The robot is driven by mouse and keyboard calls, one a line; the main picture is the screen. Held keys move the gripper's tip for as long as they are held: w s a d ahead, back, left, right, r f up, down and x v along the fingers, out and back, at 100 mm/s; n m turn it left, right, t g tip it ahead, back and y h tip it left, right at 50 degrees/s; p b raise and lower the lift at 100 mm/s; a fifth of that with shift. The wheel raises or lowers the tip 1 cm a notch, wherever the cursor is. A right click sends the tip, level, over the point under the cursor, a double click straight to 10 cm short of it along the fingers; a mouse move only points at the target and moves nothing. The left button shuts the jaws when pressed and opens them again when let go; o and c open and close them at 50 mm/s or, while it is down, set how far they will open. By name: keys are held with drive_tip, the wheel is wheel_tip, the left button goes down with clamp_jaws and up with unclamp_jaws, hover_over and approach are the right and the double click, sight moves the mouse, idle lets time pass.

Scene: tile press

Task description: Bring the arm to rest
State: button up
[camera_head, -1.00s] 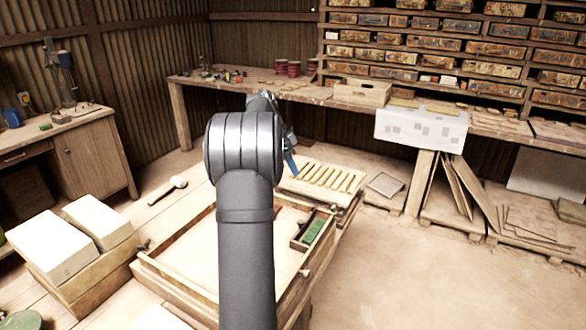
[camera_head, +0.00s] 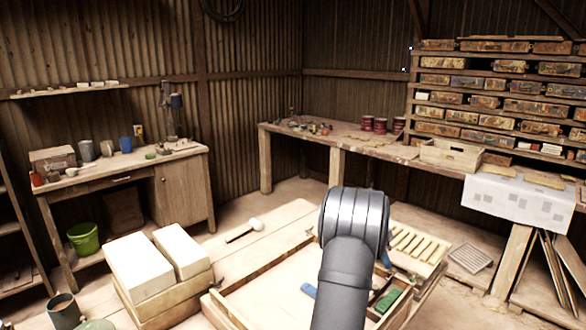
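My arm rises from the bottom of the view, right of centre, over a shallow wooden tray (camera_head: 262,262). The large grey joint of the arm hides what lies beyond it. My gripper does not show; only a small blue piece peeks out at the right side of the joint, and I cannot tell what it is part of. I cannot see whether the gripper holds anything.
A slatted board (camera_head: 414,245) lies right of the arm. A long workbench (camera_head: 300,134) and a cabinet desk (camera_head: 184,188) line the walls. A green bucket (camera_head: 83,238) stands at left.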

sight(389, 271)
drive_tip(key=x, duration=0.5)
drive_tip(key=shift+a+r, duration=0.1)
